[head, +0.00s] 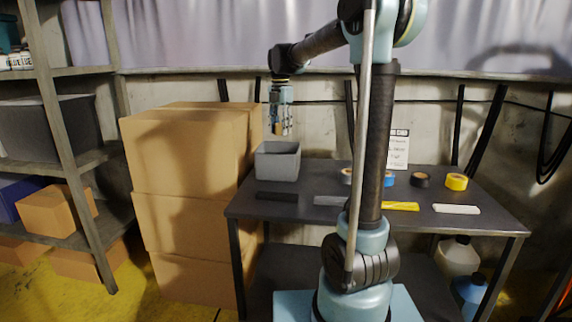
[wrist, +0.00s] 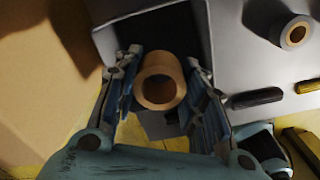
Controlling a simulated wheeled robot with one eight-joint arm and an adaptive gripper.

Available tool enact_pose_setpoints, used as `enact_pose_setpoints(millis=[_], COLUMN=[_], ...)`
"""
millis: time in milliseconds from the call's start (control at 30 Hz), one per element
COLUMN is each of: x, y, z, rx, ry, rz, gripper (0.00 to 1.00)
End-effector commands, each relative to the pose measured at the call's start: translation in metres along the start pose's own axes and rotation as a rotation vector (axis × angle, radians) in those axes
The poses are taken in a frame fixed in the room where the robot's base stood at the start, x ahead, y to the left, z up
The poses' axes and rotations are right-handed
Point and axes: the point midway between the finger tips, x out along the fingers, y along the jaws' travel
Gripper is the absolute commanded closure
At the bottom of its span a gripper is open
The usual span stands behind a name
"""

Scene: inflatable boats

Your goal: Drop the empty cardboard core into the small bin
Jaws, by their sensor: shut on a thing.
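The tan cardboard core (head: 277,129) is a short hollow tube. My gripper (head: 280,127) is shut on it, pointing down, and holds it above the small bin (head: 277,163). The bin is a grey open-topped box at the table's left end. In the wrist view, the core (wrist: 161,103) sits between the two fingers of my gripper (wrist: 163,62), its open end facing the camera. The bin's dark inside (wrist: 150,30) shows behind it. The core looks clear of the bin's rim, and the bin's floor is partly hidden.
Stacked cardboard boxes (head: 185,150) stand close left of the bin, rising above its rim. The dark table (head: 310,215) holds a blue tape roll (head: 389,180), a black one (head: 419,180), a yellow one (head: 456,182) and several flat strips. A sign (head: 398,148) stands behind.

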Motion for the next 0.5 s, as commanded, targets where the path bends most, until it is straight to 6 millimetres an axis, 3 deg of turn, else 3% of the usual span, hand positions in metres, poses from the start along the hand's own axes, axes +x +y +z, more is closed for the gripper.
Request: enact_pose_setpoints(millis=[500], x=[0.0047], y=[-0.0072], z=[0.0092], rx=[0.015], ry=[0.000], rz=[0.000], gripper=[0.73])
